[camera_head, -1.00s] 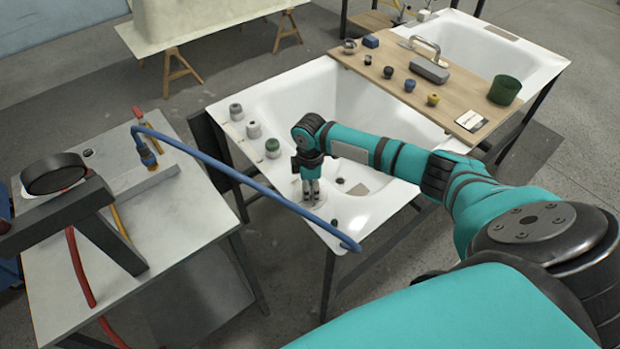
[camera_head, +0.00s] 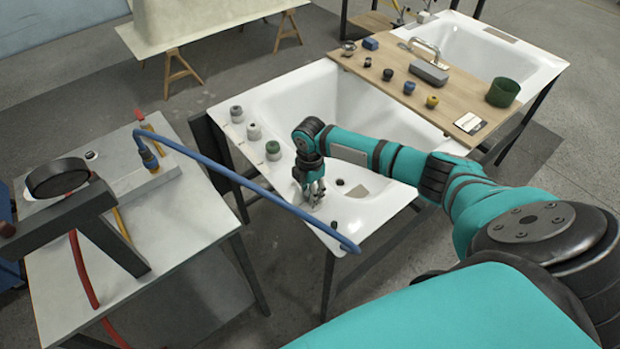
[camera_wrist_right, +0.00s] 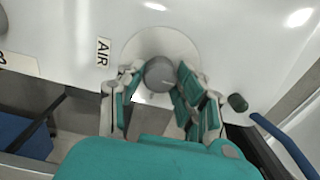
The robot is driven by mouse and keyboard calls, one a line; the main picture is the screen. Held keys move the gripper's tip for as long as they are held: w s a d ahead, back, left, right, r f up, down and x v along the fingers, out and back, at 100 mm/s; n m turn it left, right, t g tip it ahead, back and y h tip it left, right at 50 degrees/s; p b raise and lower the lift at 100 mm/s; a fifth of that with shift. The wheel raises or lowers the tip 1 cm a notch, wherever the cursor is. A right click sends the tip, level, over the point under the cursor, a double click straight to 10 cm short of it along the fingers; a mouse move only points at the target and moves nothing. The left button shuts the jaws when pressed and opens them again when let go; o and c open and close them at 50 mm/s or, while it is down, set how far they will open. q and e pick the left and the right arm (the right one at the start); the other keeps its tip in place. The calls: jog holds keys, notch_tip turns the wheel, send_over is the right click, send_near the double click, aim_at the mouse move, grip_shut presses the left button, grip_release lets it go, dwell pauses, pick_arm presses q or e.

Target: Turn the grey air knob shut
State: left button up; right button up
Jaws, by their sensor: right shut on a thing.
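The grey air knob (camera_wrist_right: 160,74) sits on a round pale plate (camera_wrist_right: 160,42) on the white tub rim, beside a label reading AIR (camera_wrist_right: 103,52). My right gripper (camera_wrist_right: 158,88) has its fingers on both sides of the knob and is shut on it. In the head view my right gripper (camera_head: 313,198) points down at the near rim of the tub (camera_head: 262,98), and its fingers hide the knob there. A light pointer line shows on the knob's top in the wrist view. My left gripper is not in view.
A blue hose (camera_head: 240,185) runs from the side table (camera_head: 190,213) to the tub's near corner, close to my right gripper. Several knobs, one with a green top (camera_head: 273,148), stand on the left rim. A wooden board (camera_head: 385,85) with small items spans the tub.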

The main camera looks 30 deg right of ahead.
dwell(0.4)
jog(key=o, duration=1.1)
jog(key=shift+o, duration=0.2)
notch_tip(320, 180, up, 12)
